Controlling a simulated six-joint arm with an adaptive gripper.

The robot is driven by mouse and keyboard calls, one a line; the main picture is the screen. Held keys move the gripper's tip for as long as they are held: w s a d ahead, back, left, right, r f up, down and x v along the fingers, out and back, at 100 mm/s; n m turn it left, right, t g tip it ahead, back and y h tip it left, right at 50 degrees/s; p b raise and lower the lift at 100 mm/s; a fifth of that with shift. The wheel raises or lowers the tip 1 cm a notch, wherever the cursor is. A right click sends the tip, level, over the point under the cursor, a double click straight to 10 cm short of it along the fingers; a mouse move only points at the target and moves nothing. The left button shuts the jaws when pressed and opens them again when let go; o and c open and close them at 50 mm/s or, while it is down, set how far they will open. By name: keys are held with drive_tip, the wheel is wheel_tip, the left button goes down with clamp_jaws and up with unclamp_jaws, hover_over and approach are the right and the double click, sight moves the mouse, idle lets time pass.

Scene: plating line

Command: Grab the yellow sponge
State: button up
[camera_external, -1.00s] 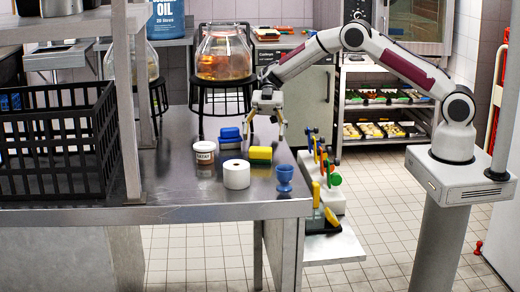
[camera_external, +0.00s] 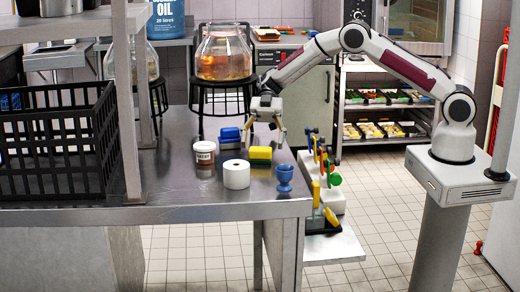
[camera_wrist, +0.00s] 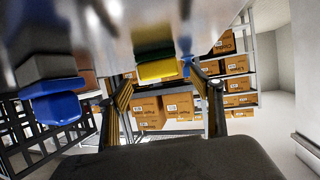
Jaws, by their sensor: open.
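The yellow sponge (camera_external: 260,152) lies on the steel table, with a green layer at its lower side. In the wrist view the sponge (camera_wrist: 157,70) appears ahead of and between the fingers, at the upper middle. My gripper (camera_external: 267,142) is open and hangs just above and behind the sponge, with its fingers apart. Its two fingers also show in the wrist view (camera_wrist: 163,95), with nothing held between them. I cannot tell from these views whether a finger touches the sponge.
A rack of coloured-handled tools (camera_external: 326,175) is to the right. A black crate (camera_external: 60,150) stands at the left.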

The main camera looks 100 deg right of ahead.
sight(260, 148)
drive_tip(key=shift+x, duration=2.15)
drive_tip(key=c, duration=1)
